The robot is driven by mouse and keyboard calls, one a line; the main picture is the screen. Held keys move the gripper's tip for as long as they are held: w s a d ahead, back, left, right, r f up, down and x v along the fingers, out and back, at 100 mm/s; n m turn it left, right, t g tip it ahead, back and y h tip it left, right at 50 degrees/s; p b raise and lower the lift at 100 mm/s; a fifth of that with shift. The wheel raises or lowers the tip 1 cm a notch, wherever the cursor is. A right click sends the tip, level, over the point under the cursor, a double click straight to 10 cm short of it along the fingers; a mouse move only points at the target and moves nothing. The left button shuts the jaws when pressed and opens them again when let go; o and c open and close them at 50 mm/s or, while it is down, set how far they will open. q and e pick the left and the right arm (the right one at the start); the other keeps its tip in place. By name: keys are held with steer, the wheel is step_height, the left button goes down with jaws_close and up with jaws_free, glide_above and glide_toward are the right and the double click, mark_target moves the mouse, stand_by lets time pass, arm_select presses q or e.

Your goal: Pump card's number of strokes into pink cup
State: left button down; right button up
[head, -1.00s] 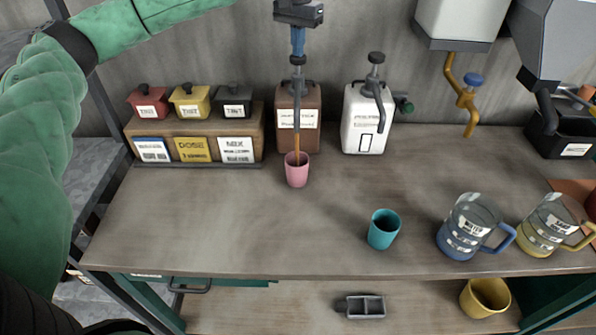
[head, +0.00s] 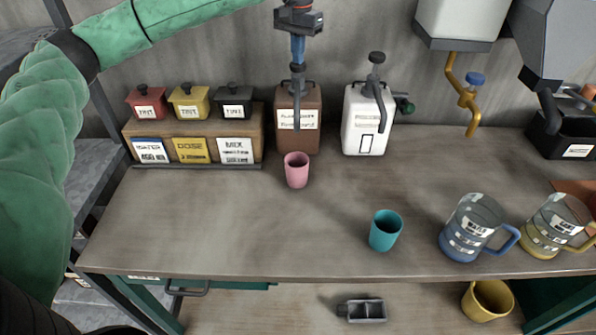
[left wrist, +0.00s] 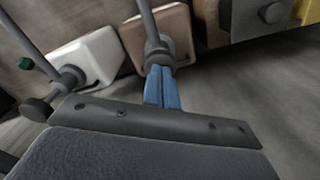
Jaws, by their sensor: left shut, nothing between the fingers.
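The pink cup (head: 297,170) stands upright on the bench, in front of the brown pump bottle (head: 298,118) and under its spout. My left gripper (head: 297,61) is above that bottle with its blue fingers shut and empty, tips down at the pump head (head: 298,69). In the left wrist view the shut fingers (left wrist: 160,72) meet the pump top. No stream shows between spout and cup. The yellow card (head: 191,150) reads DOSE; its smaller line is too blurred to read surely. My right gripper is not in view.
A white pump bottle (head: 366,120) stands right of the brown one. A teal cup (head: 385,231), a blue-handled jug (head: 472,228) and a yellow-handled jug (head: 553,226) stand at front right. A wooden rack (head: 253,132) with lidded pots is at left. The front-left bench is clear.

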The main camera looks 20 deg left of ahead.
arm_select(q)
steer(key=shift+r+p, duration=0.55)
steer(key=shift+r, duration=1.65)
steer(key=shift+f, duration=0.3)
steer(key=shift+f+b, duration=0.35)
steer(key=shift+b, duration=0.1)
steer(key=shift+f, duration=0.35)
steer(key=shift+f+b, duration=1.1)
steer(key=shift+f, duration=0.25)
steer(key=shift+r, duration=0.1)
steer(key=shift+r+p, duration=0.7)
steer(key=shift+r, duration=1.6)
